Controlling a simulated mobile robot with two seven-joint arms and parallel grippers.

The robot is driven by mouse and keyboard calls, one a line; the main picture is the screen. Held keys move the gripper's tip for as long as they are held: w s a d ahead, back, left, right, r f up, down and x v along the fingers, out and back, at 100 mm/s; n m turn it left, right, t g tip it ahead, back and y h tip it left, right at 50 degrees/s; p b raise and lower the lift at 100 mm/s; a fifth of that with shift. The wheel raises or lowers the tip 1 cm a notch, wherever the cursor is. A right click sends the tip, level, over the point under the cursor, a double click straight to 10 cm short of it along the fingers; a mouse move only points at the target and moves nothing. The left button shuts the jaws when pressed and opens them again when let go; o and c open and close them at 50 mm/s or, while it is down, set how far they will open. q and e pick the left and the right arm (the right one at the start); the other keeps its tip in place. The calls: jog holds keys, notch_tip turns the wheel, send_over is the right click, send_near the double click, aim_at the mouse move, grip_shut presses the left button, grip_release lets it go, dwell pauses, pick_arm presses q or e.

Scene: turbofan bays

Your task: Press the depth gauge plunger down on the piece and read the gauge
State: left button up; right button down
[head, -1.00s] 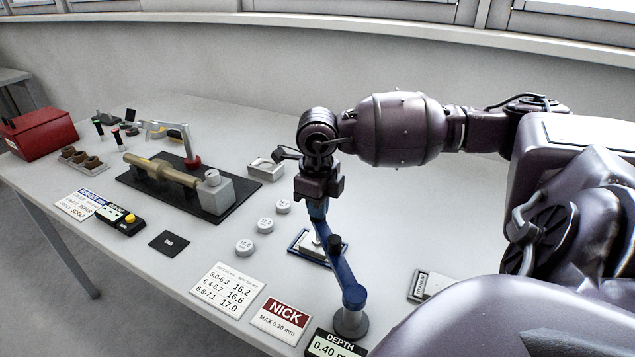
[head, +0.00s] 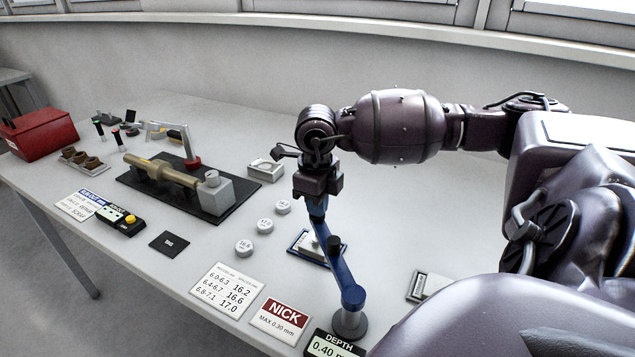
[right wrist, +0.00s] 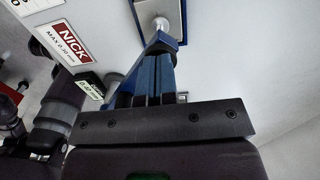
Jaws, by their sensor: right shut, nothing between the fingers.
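The depth gauge (head: 347,285) is a blue arm on a round grey base. Its arm reaches back over a blue-rimmed tray (head: 296,243) that holds a pale piece, partly hidden by the arm. In the right wrist view a pale round knob (right wrist: 160,23) shows over the tray, just past my fingertips. My right gripper (head: 317,214) is shut and empty, pointing down at the upper end of the gauge arm. I cannot tell whether it touches the plunger. The depth display (head: 335,346) reads 0.40 mm. My left gripper is not in view.
A red NICK card (head: 281,320) says MAX 0.30 mm. A number card (head: 227,289) and several round white weights (head: 244,248) lie left of the gauge. A black board (head: 230,205) with a tan part stands farther left, a red box (head: 40,133) beyond.

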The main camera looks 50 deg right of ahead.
jog(key=shift+r+p, duration=0.55)
jog(key=shift+r, duration=1.05)
jog(key=shift+r+p, duration=0.55)
jog(key=shift+r, duration=0.85)
jog(key=shift+r+p, duration=0.3)
jog(key=shift+r, duration=0.55)
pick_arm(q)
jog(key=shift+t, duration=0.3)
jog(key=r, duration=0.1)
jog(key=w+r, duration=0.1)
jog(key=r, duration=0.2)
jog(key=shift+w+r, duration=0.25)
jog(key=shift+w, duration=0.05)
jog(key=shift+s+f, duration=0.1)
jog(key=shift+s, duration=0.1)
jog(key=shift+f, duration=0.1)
pick_arm(e)
jog(key=shift+f, duration=0.1)
